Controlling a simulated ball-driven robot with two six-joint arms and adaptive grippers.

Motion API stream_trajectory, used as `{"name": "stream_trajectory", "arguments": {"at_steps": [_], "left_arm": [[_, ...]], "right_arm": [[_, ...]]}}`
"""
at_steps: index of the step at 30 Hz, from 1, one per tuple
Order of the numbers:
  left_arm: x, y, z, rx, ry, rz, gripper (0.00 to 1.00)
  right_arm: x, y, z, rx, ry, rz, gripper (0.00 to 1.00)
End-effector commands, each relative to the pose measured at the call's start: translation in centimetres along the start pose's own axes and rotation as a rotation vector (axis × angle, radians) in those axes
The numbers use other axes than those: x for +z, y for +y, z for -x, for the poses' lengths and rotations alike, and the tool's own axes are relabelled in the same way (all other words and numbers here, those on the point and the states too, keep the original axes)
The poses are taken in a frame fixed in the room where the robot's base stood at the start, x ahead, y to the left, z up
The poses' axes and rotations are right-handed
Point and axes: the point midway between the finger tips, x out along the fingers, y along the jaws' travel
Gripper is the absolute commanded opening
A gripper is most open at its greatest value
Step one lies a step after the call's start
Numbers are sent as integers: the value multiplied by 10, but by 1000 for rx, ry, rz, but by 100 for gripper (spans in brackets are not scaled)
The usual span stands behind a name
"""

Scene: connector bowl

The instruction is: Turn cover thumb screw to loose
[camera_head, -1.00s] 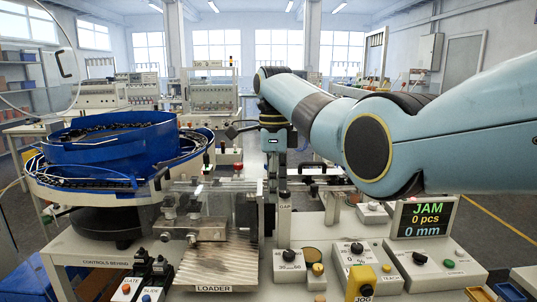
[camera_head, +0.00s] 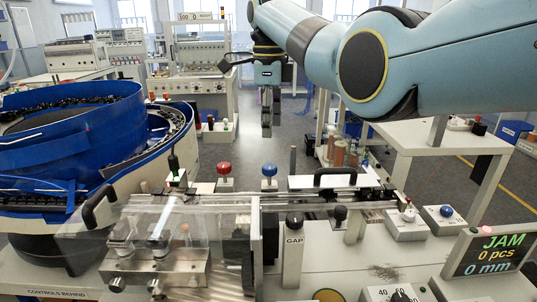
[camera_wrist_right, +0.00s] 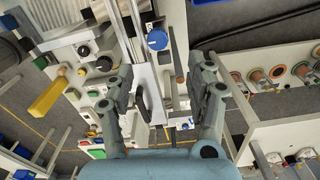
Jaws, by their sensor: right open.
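My right gripper (camera_head: 267,124) hangs pointing down behind the track in the head view, apart from it. Its two fingers are spread and empty in the right wrist view (camera_wrist_right: 160,70). A clear cover (camera_head: 190,215) lies over the front of the track. Behind it stand a red-topped knob (camera_head: 224,169) and a blue-topped knob (camera_head: 269,171), the blue one below the gripper in the picture. A blue knob (camera_wrist_right: 157,40) shows beyond the fingers in the wrist view. I cannot tell which knob is the cover thumb screw. My left gripper is not in view.
A blue bowl feeder (camera_head: 75,130) stands at the left. A black handle (camera_head: 335,174) rises from the track. A GAP post (camera_head: 293,250) and the JAM display (camera_head: 490,252) stand in front. Open floor lies behind the bench.

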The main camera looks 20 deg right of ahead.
Motion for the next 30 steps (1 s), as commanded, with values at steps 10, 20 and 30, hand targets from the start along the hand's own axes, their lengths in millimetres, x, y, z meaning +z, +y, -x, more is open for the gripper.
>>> {"name": "stream_trajectory", "arguments": {"at_steps": [10,20,30], "left_arm": [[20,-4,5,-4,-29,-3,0],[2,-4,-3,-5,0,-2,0],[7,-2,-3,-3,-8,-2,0]], "right_arm": [[-1,1,-60,5,3,0,55],[0,1,-104,2,1,0,55],[0,0,-105,1,1,0,51]]}}
